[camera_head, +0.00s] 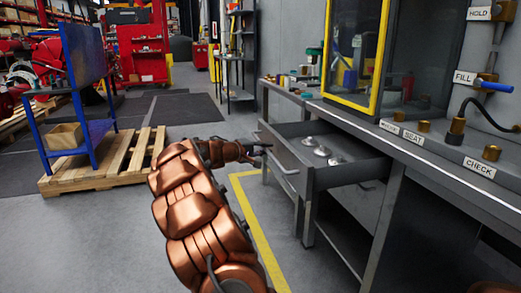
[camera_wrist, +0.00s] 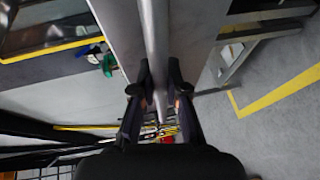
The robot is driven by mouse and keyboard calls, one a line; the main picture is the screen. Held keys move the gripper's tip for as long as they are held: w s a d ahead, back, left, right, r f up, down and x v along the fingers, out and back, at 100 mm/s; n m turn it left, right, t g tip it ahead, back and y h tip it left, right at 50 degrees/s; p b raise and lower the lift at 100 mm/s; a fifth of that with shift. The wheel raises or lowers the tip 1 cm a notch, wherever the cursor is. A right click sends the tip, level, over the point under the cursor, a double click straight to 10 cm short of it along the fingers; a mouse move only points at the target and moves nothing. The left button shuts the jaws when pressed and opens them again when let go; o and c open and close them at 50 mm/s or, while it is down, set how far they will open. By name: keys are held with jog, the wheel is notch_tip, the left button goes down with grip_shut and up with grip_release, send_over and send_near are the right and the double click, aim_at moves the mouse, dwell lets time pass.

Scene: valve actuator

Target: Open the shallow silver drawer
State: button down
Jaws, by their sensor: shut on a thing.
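The shallow silver drawer (camera_head: 346,176) stands partly pulled out from under the workbench, and silvery rounded parts (camera_head: 322,151) lie inside it. Its bar handle (camera_head: 287,178) runs along the drawer's front. My gripper (camera_head: 264,148) is at the far end of the handle in the head view. In the wrist view, a long silver bar, the handle (camera_wrist: 153,32), passes between the two dark fingers of my gripper (camera_wrist: 159,80), which is shut on it. The exact finger contact is too small to tell in the head view.
The workbench (camera_head: 436,151) carries brass fittings and labels such as CHECK, with a yellow-framed cabinet (camera_head: 356,55) above. A wooden pallet (camera_head: 103,172) and blue cart (camera_head: 85,50) stand to the left. The floor before the drawer, with a yellow line (camera_head: 257,222), is clear.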

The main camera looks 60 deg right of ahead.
jog(key=shift+w+a, duration=0.1)
jog(key=shift+a, duration=0.05)
jog(key=c, duration=1.2)
grip_release()
jog(key=v, duration=1.2)
